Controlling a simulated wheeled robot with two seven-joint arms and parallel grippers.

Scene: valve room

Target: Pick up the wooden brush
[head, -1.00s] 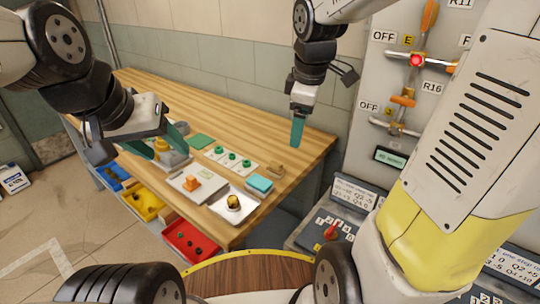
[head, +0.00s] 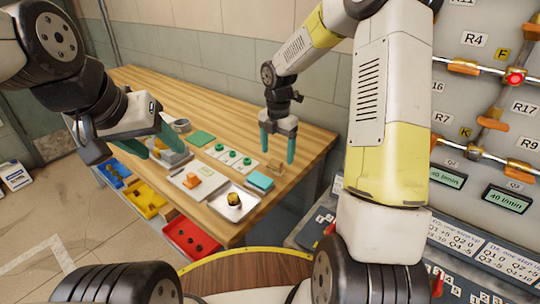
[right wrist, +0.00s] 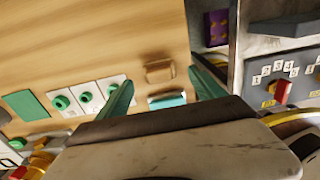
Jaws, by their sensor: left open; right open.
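The wooden brush (head: 275,167) is a small tan block lying on the wooden table near its right edge. It also shows in the right wrist view (right wrist: 159,73), beyond and between my right gripper's fingertips. My right gripper (head: 278,147) is open and empty, pointing down with its green fingers spread, just behind the brush in the head view. No contact with the brush shows. My left gripper (head: 158,143) is open above the table's front left part, by a grey tray; I see nothing held between its fingers.
A teal block (head: 260,182) lies close in front of the brush. White plates with green knobs (head: 232,155), an orange part (head: 191,180) and a black-and-yellow part (head: 234,199) are nearby. A valve panel (head: 480,100) stands right. The table's back is clear.

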